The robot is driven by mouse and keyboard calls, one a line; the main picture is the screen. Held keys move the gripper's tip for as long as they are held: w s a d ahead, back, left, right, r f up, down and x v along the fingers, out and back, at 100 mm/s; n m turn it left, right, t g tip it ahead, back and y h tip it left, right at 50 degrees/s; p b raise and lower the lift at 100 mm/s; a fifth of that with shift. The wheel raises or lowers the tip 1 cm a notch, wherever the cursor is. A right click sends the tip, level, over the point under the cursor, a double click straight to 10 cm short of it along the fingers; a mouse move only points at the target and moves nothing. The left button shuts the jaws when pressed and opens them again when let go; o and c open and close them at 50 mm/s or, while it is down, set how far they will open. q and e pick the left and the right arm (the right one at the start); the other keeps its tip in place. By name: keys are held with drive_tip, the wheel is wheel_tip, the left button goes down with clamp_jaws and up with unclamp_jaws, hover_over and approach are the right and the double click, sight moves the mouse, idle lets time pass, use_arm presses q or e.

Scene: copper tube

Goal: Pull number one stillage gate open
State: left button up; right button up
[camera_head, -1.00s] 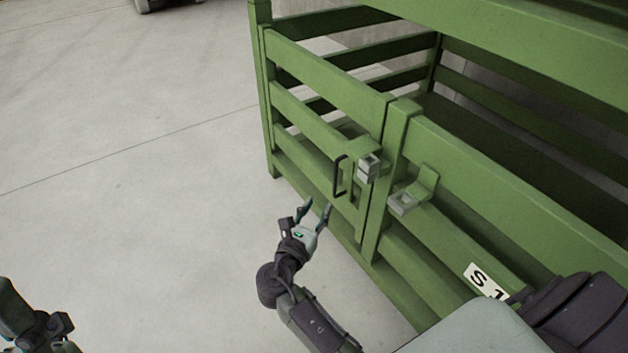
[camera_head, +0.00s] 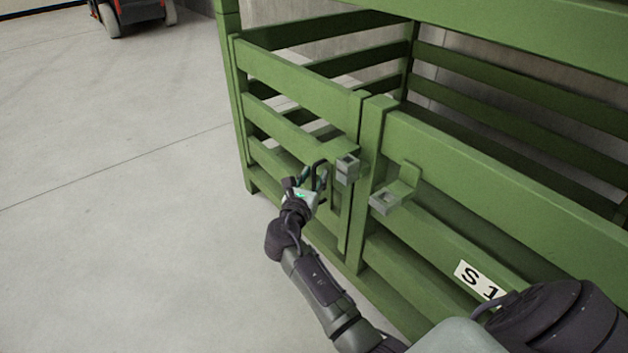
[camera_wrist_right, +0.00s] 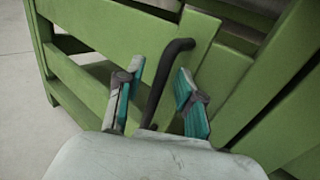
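The green slatted stillage gate (camera_head: 297,78) is at the left of the stillage front, and its free edge meets a post beside the fixed panel. It looks closed. A dark bar handle (camera_head: 318,166) is on the gate near that edge. My right gripper (camera_head: 312,180) is at the handle. In the right wrist view my right gripper (camera_wrist_right: 158,98) is open, with the handle (camera_wrist_right: 163,85) standing between its two teal-padded fingers, apart from the right finger. The label "S 1" (camera_head: 480,280) is on the fixed panel. My left gripper is out of view.
A grey latch block (camera_head: 347,169) is on the gate, and a grey bracket (camera_head: 388,201) is on the fixed panel. Open concrete floor (camera_head: 110,200) lies to the left. A red vehicle (camera_head: 125,15) stands far back.

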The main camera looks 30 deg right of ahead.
drive_tip(key=shift+d, duration=0.1)
clamp_jaws()
idle(0.4)
